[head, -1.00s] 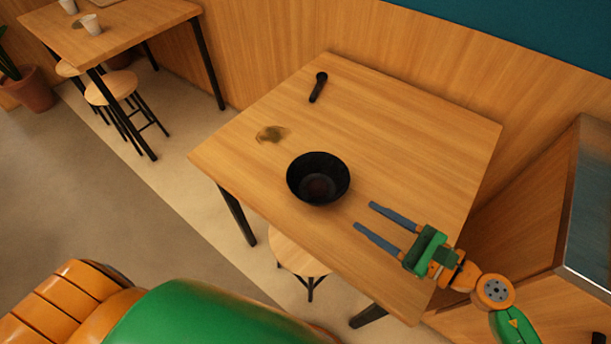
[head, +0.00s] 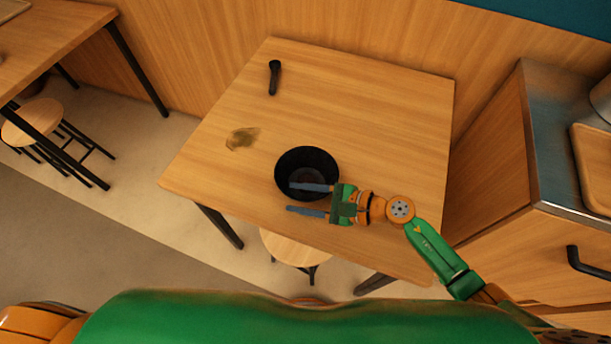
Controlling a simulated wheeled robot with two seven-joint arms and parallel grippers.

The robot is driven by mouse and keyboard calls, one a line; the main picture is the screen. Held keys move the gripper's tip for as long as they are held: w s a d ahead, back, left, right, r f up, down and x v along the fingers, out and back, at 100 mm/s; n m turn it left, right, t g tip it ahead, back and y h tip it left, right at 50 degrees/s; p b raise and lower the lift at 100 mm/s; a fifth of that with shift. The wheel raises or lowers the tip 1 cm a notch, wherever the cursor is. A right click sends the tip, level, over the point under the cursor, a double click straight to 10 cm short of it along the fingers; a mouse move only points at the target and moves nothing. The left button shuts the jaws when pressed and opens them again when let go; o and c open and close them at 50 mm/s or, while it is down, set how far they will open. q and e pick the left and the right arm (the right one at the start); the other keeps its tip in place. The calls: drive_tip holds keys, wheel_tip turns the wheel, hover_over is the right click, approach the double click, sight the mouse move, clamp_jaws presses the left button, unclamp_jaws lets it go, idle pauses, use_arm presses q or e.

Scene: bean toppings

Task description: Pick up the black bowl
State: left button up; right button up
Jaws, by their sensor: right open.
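The black bowl (head: 307,160) stands upright on the wooden table in the head view. My right gripper (head: 308,199) is open at the bowl's near right side. Its upper finger overlaps the bowl's opening and its lower finger lies outside, below the near rim, so the rim shows between them. I cannot tell how high the fingers are above the rim or whether they touch it. The gripper holds nothing. My left gripper is not in view.
A stool (head: 293,246) is under the near edge. A counter (head: 540,130) stands at the right.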

drive_tip(key=shift+d, duration=0.1)
clamp_jaws()
idle(1.3)
